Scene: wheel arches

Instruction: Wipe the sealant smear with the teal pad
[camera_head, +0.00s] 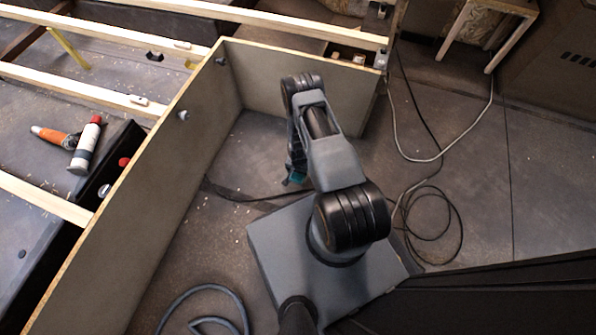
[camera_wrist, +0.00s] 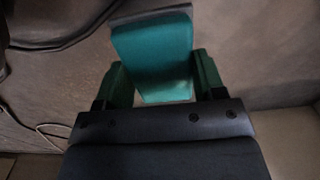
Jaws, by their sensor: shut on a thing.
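The teal pad (camera_wrist: 155,50) is between the two fingers of my gripper (camera_wrist: 161,66) in the wrist view. The gripper is shut on it. The pad has a grey edge along its far end. My arm hides most of the gripper there. I cannot make out the sealant smear in either view.
Tall wooden panels (camera_head: 150,195) stand to the left and behind my arm. An orange tool (camera_head: 52,136) and a white-and-red bottle (camera_head: 86,147) lie beyond the left panel. Loose cables (camera_head: 436,215) lie on the floor at right. A blue-grey hose (camera_head: 205,292) lies at the front.

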